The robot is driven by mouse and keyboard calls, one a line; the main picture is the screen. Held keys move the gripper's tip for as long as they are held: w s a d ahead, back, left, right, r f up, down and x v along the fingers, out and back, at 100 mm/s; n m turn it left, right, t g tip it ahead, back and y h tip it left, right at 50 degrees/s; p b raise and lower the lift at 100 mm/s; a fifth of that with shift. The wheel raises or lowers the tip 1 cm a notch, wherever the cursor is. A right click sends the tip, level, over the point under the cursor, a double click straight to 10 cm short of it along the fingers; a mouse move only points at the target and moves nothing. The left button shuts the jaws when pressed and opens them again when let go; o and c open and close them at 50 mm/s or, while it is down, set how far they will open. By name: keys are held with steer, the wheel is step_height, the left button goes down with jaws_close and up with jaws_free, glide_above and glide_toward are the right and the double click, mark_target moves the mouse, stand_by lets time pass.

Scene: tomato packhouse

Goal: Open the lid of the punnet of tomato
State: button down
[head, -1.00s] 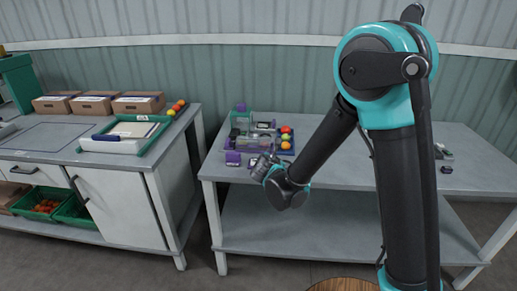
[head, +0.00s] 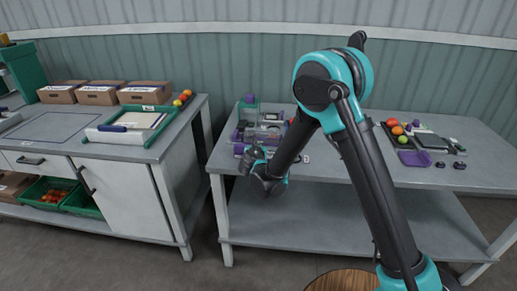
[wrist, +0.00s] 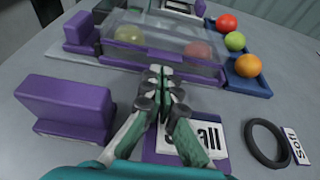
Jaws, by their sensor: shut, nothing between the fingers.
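A clear punnet (wrist: 160,42) with a purple base strip lies ahead of my gripper in the wrist view. A yellow-green tomato (wrist: 128,34) and a red-orange tomato (wrist: 198,49) show through its clear wall. I cannot tell the lid's edge from the walls, or whether it is raised. My gripper (wrist: 167,72) is shut and empty, its fingertips at the punnet's near side; whether they touch it is unclear. In the head view my gripper (head: 252,158) is at the front left of the right-hand table, and my arm hides part of the items there.
A purple block (wrist: 65,105) stands left of my gripper. A label card (wrist: 190,138) lies under it, with a black ring (wrist: 267,143) to its right. A blue tray (wrist: 247,83) holds tomatoes. A dark tray (head: 404,140) with tomatoes stands farther right on the table.

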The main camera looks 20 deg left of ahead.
steer(key=shift+w+a+f, duration=0.1)
steer(key=shift+w+f, duration=0.15)
steer(key=shift+w, duration=0.35)
steer(key=shift+r, duration=0.15)
steer(key=shift+r+g, duration=0.2)
steer(key=shift+g, duration=0.2)
